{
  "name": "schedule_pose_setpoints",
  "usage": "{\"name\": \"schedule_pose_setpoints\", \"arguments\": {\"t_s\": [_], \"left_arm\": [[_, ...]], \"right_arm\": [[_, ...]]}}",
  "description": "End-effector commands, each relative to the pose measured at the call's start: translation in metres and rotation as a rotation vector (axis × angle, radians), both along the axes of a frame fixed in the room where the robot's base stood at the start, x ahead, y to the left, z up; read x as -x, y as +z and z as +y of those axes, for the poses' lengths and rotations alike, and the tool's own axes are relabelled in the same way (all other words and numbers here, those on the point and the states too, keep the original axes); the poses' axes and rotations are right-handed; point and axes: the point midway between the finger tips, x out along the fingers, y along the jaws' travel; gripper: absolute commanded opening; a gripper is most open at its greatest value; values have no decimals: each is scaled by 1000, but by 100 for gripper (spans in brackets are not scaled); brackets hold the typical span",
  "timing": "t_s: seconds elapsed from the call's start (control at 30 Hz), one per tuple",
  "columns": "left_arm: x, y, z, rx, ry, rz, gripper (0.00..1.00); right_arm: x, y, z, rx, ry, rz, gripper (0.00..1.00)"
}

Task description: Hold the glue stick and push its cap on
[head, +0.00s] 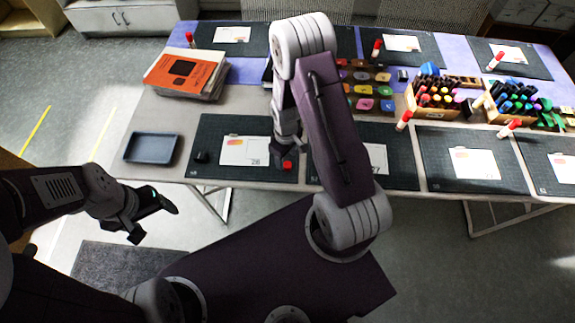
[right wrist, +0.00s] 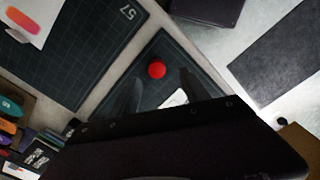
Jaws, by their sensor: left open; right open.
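A red piece (head: 287,166) shows at the front edge of the dark mat by the card marked 28. In the right wrist view it is a round red shape (right wrist: 157,69) near the open fingertips. I cannot tell whether it is a loose cap or the end of a glue stick; no body shows under it. My right gripper (head: 283,152) is open and points down just above it; the arm hides part of the mat. My left gripper (head: 158,212) is open and empty, off the table's front edge, below the blue-grey tray.
A blue-grey tray (head: 151,148) and a small black object (head: 201,157) lie to the left. Orange-topped books (head: 186,73) stand behind. Pen boxes (head: 436,101) are at right.

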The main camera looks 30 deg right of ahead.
Motion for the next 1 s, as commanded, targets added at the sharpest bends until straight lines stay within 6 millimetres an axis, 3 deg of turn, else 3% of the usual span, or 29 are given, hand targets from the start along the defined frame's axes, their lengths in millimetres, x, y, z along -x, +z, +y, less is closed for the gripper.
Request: {"name": "schedule_pose_setpoints", "arguments": {"t_s": [0.13,0.43,0.8,0.83,1.0], "left_arm": [[0,2,0,0,0,0,76],[0,7,0,0,0,0,76],[0,7,0,0,0,0,76],[0,7,0,0,0,0,76],[0,7,0,0,0,0,76]], "right_arm": [[0,-4,-1,0,0,1,54],[-1,-48,-5,0,-1,2,54],[-2,-52,-5,0,0,-1,54],[-2,-52,-5,0,0,-1,52],[-2,-52,-5,0,0,0,4]]}}
